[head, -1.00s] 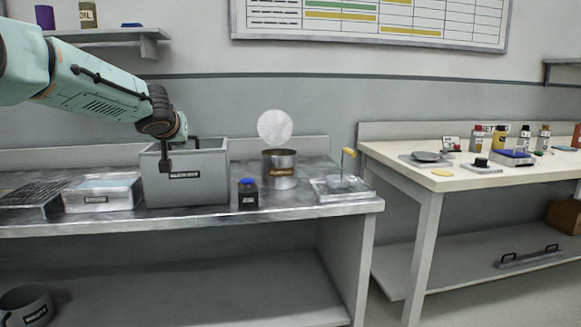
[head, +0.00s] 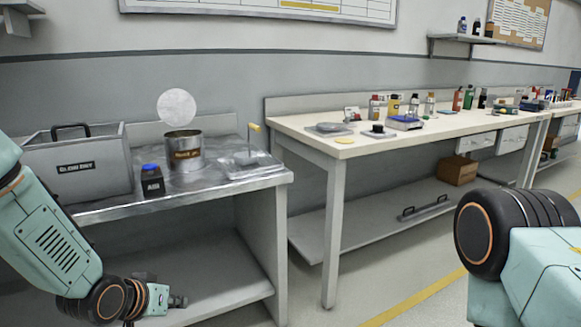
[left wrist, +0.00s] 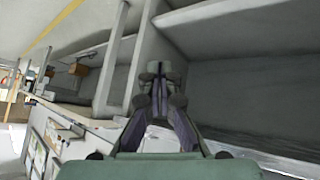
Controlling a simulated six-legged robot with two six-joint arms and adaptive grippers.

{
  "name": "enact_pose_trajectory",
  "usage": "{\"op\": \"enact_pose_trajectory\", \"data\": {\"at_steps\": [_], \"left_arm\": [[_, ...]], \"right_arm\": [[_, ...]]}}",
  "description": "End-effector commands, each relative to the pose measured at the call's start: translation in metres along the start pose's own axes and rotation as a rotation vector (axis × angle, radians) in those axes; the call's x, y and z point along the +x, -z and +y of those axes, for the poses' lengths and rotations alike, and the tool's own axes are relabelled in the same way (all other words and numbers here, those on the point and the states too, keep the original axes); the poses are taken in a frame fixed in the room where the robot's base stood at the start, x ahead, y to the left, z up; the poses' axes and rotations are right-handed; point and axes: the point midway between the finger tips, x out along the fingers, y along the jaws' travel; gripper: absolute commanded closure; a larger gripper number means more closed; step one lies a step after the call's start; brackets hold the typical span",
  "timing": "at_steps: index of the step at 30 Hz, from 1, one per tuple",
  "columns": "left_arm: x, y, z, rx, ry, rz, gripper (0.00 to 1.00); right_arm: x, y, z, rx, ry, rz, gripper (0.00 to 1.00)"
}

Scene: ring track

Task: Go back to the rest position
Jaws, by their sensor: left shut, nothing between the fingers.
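My left arm comes in at the lower left of the head view, bent downward. Its gripper (head: 155,302) is low, in front of the metal workbench (head: 235,187) and below its top. In the left wrist view the left gripper (left wrist: 159,72) shows with its fingers together and nothing between them. Its fingertips show against the bench's leg and lower shelf. My right arm shows at the lower right of the head view as a dark joint and a pale green link. The right gripper is out of view.
A cream table (head: 345,146) with bottles stands to the right. The floor (head: 400,285) before it is clear.

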Motion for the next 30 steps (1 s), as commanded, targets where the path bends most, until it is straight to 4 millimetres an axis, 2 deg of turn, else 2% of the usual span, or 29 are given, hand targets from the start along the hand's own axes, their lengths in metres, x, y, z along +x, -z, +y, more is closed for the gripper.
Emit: {"op": "enact_pose_trajectory", "data": {"at_steps": [1, 5, 9, 12, 15, 21, 24, 30], "left_arm": [[0.002, -0.039, 0.004, -0.013, 0.013, -0.054, 1.0], [-0.004, -0.124, 0.006, -0.038, 0.064, -0.171, 1.0], [-0.027, -0.212, 0.005, -0.063, 0.135, -0.32, 1.0], [-0.048, -0.266, 0.005, -0.078, 0.18, -0.424, 1.0], [-0.068, -0.306, 0.006, -0.09, 0.21, -0.514, 1.0], [-0.102, -0.371, 0.012, -0.074, 0.222, -0.678, 1.0], [-0.113, -0.399, 0.013, -0.066, 0.22, -0.741, 1.0], [-0.13, -0.379, 0.018, -0.069, 0.22, -0.735, 1.0]], "right_arm": [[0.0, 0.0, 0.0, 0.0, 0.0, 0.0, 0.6], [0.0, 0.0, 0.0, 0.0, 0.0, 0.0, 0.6], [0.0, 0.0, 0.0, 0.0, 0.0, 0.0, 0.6], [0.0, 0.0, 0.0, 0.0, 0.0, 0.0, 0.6], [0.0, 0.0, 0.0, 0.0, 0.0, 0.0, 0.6], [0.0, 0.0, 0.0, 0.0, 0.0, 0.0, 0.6], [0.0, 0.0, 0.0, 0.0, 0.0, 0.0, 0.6], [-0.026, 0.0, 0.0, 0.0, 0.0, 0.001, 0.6]]}}
